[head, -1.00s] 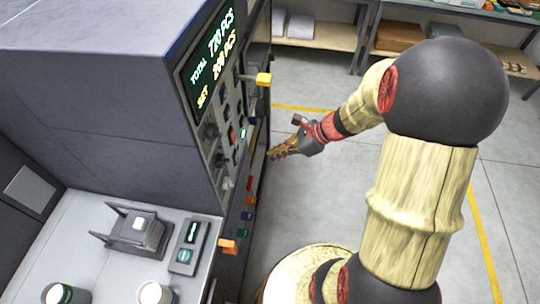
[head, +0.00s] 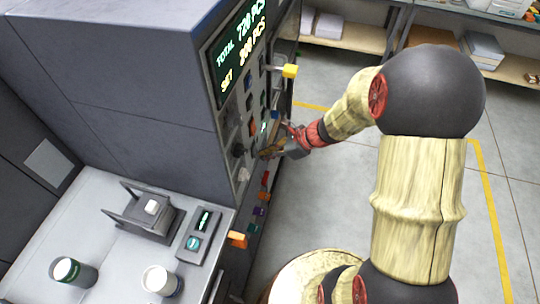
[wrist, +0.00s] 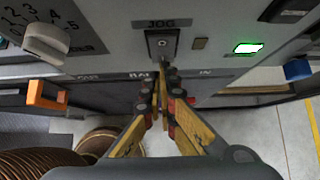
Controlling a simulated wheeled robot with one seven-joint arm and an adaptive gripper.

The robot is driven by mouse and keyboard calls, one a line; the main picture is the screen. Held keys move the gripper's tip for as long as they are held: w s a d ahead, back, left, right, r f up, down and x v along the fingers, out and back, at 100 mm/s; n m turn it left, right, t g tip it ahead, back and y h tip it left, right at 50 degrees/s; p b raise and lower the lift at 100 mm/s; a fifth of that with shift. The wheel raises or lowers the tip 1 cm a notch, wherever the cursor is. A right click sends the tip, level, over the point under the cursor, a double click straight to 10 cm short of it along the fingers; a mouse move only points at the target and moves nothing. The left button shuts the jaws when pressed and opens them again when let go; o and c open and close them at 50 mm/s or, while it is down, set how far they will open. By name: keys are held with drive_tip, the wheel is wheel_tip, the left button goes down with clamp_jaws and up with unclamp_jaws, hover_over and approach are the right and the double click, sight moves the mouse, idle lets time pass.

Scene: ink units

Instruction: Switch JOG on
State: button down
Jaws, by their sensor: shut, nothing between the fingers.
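The JOG label (wrist: 163,23) is on the grey panel at the top middle of the wrist view. Just below it is the JOG switch (wrist: 162,43), a dark grey plate with a small round centre; which way it is set I cannot tell. My gripper (wrist: 165,78) is shut and empty, its yellow and dark fingers together just below the switch in the picture. Whether the tips touch the panel is unclear. In the head view my gripper (head: 268,152) is close to the front of the machine, and the JOG switch cannot be made out there.
A small dull lamp (wrist: 200,43) and a lit green indicator (wrist: 248,48) are right of the switch. A pale rotary knob (wrist: 45,42) with numbers and an orange handle (wrist: 46,95) are at left. A yellow-ended lever (head: 289,71) juts out above my gripper.

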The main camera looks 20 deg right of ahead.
drive_tip(key=shift+w+a+f, duration=0.25)
drive_tip(key=shift+a, duration=0.05)
drive_tip(key=shift+r, duration=0.1)
drive_tip(key=shift+r+p, duration=0.7)
drive_tip(key=shift+r, duration=0.1)
